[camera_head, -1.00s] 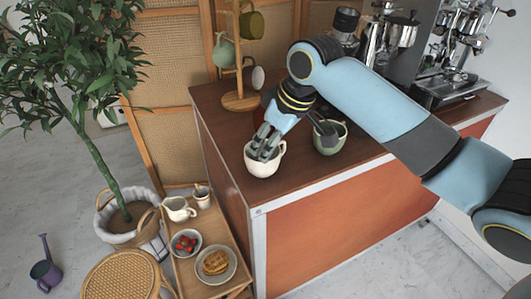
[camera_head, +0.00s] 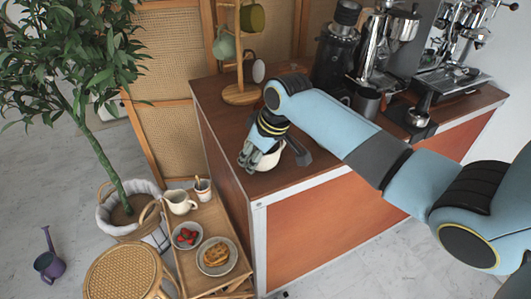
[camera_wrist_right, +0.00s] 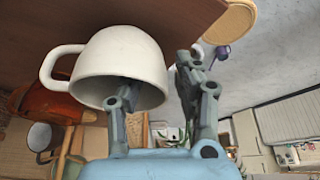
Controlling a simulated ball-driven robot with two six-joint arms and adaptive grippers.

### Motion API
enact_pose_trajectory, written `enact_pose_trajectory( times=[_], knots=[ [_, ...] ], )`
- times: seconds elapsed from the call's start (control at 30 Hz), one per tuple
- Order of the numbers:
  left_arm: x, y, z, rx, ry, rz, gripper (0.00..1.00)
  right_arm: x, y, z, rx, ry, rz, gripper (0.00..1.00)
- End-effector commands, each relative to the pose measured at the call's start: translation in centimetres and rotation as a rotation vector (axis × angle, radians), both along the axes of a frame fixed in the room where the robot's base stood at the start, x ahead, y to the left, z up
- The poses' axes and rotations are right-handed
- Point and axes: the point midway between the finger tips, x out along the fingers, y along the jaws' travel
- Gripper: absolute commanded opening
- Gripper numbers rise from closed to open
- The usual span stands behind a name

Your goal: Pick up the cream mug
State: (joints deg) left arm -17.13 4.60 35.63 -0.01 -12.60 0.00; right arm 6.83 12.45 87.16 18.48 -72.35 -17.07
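The cream mug (camera_head: 270,160) stands on the brown counter top near its left front corner, partly hidden by my right gripper. It fills the upper left of the right wrist view (camera_wrist_right: 118,62), its handle pointing left. My right gripper (camera_head: 246,158) is at the mug's left side. In the wrist view the gripper (camera_wrist_right: 155,95) has its fingers apart: one finger reaches into the mug's mouth and the other is outside the wall, with a gap showing beside it. My left gripper is not in view.
The counter (camera_head: 215,100) holds a wooden mug tree (camera_head: 240,95), a grinder (camera_head: 338,55) and an espresso machine (camera_head: 450,82) at the back. A low wooden cart (camera_head: 195,283) with a waffle plate (camera_head: 217,257) stands left of the counter. My right forearm covers part of the counter.

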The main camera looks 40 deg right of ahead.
Motion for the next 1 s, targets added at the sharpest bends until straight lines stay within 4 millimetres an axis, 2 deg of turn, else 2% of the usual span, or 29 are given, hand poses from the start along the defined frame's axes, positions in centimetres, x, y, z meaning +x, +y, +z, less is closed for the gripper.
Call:
enact_pose_trajectory(
  times=[0.03,0.2,0.23,0.77,1.0],
  knots=[
    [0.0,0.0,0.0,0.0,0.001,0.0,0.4,0.0,0.0,0.0,0.0,0.0,0.0,0.23],
    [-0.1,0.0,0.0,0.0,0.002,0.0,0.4,0.0,0.0,0.0,0.0,0.0,0.0,0.01],
    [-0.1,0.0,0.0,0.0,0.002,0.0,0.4,0.0,0.0,0.0,0.0,0.0,0.0,0.0],
    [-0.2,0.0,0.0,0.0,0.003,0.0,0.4,0.1,0.0,0.1,0.0,-0.002,0.0,0.0],
    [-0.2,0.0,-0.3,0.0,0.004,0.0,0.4,0.1,0.0,1.7,0.0,-0.005,0.0,0.0]
  ],
)
